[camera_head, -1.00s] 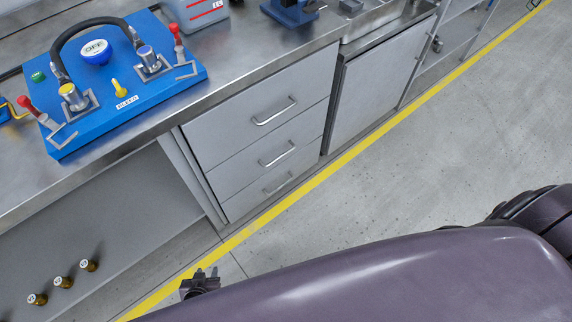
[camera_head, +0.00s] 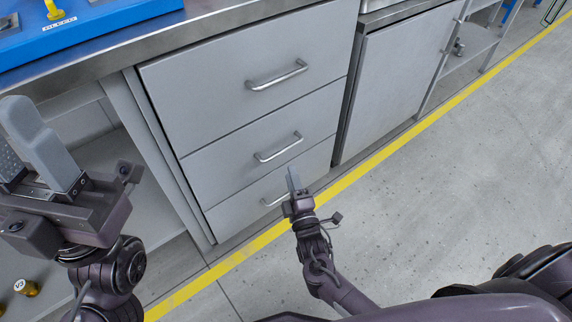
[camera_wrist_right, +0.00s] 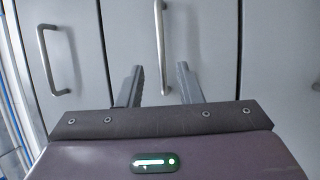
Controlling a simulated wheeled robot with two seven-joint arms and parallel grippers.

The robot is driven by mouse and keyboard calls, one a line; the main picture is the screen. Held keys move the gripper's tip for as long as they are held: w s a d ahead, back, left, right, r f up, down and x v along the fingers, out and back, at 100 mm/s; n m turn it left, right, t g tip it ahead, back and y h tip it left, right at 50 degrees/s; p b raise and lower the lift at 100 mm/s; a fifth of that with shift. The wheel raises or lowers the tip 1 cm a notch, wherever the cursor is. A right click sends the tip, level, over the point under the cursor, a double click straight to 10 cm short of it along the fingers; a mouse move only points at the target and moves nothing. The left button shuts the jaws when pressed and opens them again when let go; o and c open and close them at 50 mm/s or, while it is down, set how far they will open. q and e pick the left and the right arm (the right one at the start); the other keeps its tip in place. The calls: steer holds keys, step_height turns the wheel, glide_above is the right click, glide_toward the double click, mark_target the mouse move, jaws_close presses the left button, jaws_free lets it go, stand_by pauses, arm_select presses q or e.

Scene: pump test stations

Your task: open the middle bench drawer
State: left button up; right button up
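The middle drawer (camera_head: 235,157) is shut, with a grey bar handle (camera_head: 279,148). My right gripper (camera_head: 292,172) is in front of the drawers, its fingertips just below that handle in the head view. In the right wrist view, the right gripper (camera_wrist_right: 158,78) has its fingers apart. The middle handle (camera_wrist_right: 161,45) lines up with the gap between them, apparently just ahead, and I see no grip on it. My left gripper (camera_head: 32,125) is at the left edge, partly cut off, its fingers apart and nothing visible between them.
The top drawer (camera_head: 215,75) and bottom drawer (camera_head: 240,210) are shut. A cabinet door (camera_head: 395,85) stands to their right. A blue pump board (camera_head: 95,25) sits on the bench above. Floor at right is clear.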

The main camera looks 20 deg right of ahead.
steer(key=w+r+b, duration=0.1)
steer(key=w, duration=0.5)
steer(key=shift+w+d+b, duration=0.15)
steer(key=shift+w+b, duration=0.15)
steer(key=shift+b, duration=0.05)
steer(key=shift+r, duration=0.1)
jaws_close()
